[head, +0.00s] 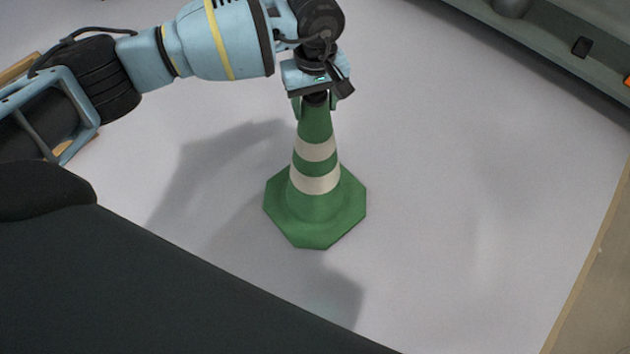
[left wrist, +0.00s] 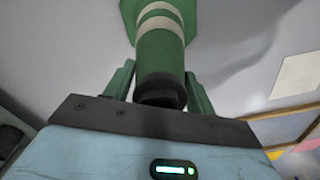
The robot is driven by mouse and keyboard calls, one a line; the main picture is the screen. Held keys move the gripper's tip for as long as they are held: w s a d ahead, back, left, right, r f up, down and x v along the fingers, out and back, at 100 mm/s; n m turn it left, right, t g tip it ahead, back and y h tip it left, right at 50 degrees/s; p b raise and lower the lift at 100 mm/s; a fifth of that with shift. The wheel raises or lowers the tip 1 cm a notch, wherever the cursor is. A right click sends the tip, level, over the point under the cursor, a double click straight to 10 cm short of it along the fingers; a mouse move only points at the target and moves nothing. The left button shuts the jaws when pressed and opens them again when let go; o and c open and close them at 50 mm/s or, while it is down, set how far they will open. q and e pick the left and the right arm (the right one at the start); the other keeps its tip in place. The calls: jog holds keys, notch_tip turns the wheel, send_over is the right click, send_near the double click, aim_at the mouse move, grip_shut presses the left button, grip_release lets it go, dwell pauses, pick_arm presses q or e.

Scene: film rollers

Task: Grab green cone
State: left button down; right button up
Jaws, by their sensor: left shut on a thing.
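The green cone (head: 316,212) has two white bands and an octagonal base, and its tip has a dark cap. In the head view it is right below my left gripper (head: 314,102), with its base toward the picture's bottom. My left gripper is shut on the cone's top end, with a finger on each side. In the left wrist view the cone (left wrist: 161,52) extends away between the two green fingers of the gripper (left wrist: 160,85). I cannot tell whether the base touches the floor. My right gripper is not in view.
The grey floor (head: 450,190) around the cone is clear. A grey-green machine or bench edge (head: 545,45) runs along the top right. A tan strip (head: 597,270) borders the floor at the right.

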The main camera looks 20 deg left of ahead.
aim_at(313, 96)
pick_arm(q)
jog(key=shift+r, duration=0.15)
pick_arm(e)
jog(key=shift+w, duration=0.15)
